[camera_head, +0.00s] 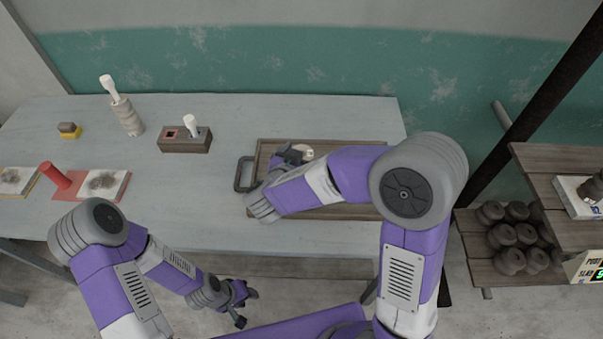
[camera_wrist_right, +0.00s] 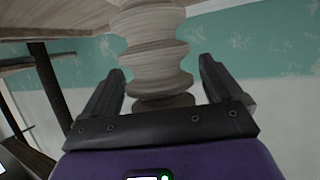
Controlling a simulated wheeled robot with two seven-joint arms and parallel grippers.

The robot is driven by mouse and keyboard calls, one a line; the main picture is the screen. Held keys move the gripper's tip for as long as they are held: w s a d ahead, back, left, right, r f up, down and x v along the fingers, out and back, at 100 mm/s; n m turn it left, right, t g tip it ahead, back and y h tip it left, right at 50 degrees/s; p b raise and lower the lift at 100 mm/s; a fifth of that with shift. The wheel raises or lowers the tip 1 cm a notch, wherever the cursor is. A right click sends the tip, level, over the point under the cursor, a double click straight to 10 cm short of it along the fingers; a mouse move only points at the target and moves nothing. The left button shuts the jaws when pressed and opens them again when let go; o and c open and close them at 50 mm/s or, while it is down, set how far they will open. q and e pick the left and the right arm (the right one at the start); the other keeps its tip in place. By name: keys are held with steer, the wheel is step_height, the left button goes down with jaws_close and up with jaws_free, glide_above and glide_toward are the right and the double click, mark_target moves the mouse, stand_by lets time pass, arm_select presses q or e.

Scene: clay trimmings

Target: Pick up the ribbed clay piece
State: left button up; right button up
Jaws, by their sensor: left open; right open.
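The ribbed clay piece (camera_wrist_right: 157,62) is pale, striped and ringed like stacked discs. In the right wrist view it stands between the two fingers of my right gripper (camera_wrist_right: 162,78), which is open, with a gap showing on each side. In the head view a pale rounded part of the piece (camera_head: 305,151) shows at the right gripper (camera_head: 292,154), over the wooden tray (camera_head: 345,147). My right forearm hides much of the tray there. My left gripper (camera_head: 239,302) is open and empty, low in front of the table.
On the table (camera_head: 225,100) are another ribbed stack (camera_head: 127,117), a brown block with a white-handled tool (camera_head: 190,145), a red cylinder (camera_head: 55,176) and a yellow-based block (camera_head: 68,131). Shelves at right hold several dark round pieces (camera_head: 510,237). The table's back middle is clear.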

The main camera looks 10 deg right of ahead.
steer(key=shift+w+d, duration=0.1)
steer(key=shift+w, duration=0.1)
steer(key=c, duration=1.5)
